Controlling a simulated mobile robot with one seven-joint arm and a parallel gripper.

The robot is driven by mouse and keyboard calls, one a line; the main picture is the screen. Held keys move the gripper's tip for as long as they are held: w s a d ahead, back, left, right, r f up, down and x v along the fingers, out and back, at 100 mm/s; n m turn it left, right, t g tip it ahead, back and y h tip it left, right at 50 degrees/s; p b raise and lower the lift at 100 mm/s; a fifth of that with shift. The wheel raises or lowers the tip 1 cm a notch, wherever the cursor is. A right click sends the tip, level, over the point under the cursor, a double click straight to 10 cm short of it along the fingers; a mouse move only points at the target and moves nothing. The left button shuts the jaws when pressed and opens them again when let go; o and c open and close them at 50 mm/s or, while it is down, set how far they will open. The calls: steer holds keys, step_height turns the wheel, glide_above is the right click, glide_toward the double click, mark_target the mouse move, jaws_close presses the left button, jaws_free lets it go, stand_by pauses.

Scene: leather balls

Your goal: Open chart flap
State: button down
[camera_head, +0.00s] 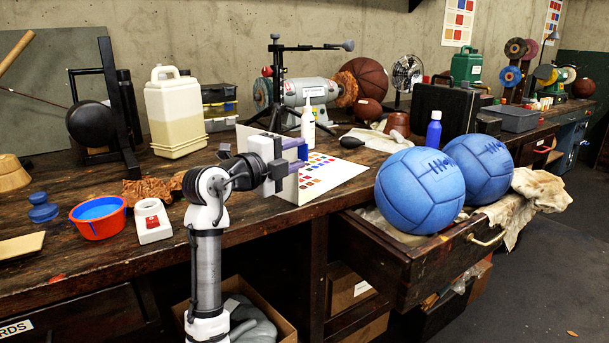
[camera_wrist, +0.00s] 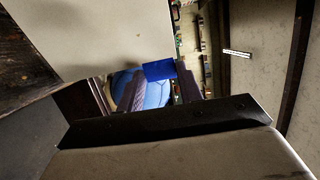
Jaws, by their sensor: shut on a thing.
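The chart flap (camera_head: 284,190) is a pale panel standing tilted up from the bench, hinged at the side of a white chart sheet (camera_head: 345,168) with rows of red, blue and tan squares. My gripper (camera_head: 296,156) is at the flap's free edge, shut on the flap's blue tab (camera_head: 303,152). In the wrist view the blue tab (camera_wrist: 158,70) sits between my fingers (camera_wrist: 164,84), and the pale flap (camera_wrist: 90,35) fills the upper left. My wrist hides part of the flap in the head view.
Two blue balls (camera_head: 419,190) sit in an open drawer (camera_head: 430,262) at right. A white bottle (camera_head: 308,125) and a bench grinder (camera_head: 312,92) stand behind the chart. A red bowl (camera_head: 98,222) and a white block (camera_head: 152,222) lie left of my arm.

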steer(key=s+a+f+t+h+b, duration=0.4)
steer(key=s+f+t+b, duration=0.1)
steer(key=b, duration=1.4)
steer(key=shift+s+a+t+h, duration=0.4)
steer(key=shift+s+t, duration=0.1)
steer(key=shift+s, duration=0.05)
steer(key=c, duration=0.9)
jaws_free()
